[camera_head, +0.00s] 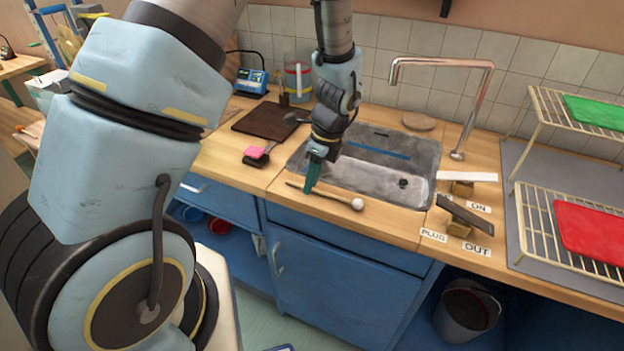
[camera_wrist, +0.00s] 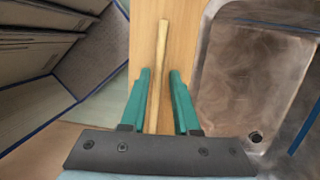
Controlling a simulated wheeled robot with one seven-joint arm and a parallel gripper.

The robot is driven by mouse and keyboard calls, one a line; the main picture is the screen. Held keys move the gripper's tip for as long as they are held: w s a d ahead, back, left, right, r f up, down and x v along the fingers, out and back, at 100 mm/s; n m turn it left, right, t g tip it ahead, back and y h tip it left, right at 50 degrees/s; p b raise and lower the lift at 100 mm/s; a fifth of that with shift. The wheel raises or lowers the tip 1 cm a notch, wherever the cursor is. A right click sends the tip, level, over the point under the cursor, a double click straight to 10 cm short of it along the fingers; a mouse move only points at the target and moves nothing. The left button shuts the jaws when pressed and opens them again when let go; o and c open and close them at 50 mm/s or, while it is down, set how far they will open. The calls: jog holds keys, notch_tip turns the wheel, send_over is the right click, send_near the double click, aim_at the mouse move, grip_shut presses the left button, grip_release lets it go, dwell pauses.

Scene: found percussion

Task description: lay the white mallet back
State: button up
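The white mallet has a thin wooden handle and a round white head (camera_head: 357,204). It lies on the strip of wooden counter in front of the sink, head to the right in the head view. In the wrist view its handle (camera_wrist: 161,50) runs between the two green fingers, with a gap on each side; its head is hidden there. My gripper (camera_head: 311,188) points down over the handle with its fingers apart, also in the wrist view (camera_wrist: 160,75). I cannot tell how far the fingertips are above the counter.
The metal sink (camera_head: 350,175) lies just behind the mallet, and the counter's front edge is close in front. To the right are two small levers, a dark one (camera_head: 465,215) and a white one (camera_head: 467,177), and a wire rack (camera_head: 535,225).

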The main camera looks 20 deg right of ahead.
jog(key=shift+o, duration=1.2)
jog(key=shift+r, duration=0.1)
jog(key=b+v, duration=0.2)
jog(key=v, duration=0.8)
jog(key=shift+r, duration=0.35)
jog(key=s+a+r+n+t+h, duration=0.1)
jog(key=a+r+n+h, duration=0.1)
jog(key=a+n, duration=2.3)
jog(key=shift+a+r+n+h, duration=0.3)
jog(key=shift+a+r+h, duration=0.15)
jog(key=shift+a, duration=0.3)
jog(key=shift+s, duration=0.15)
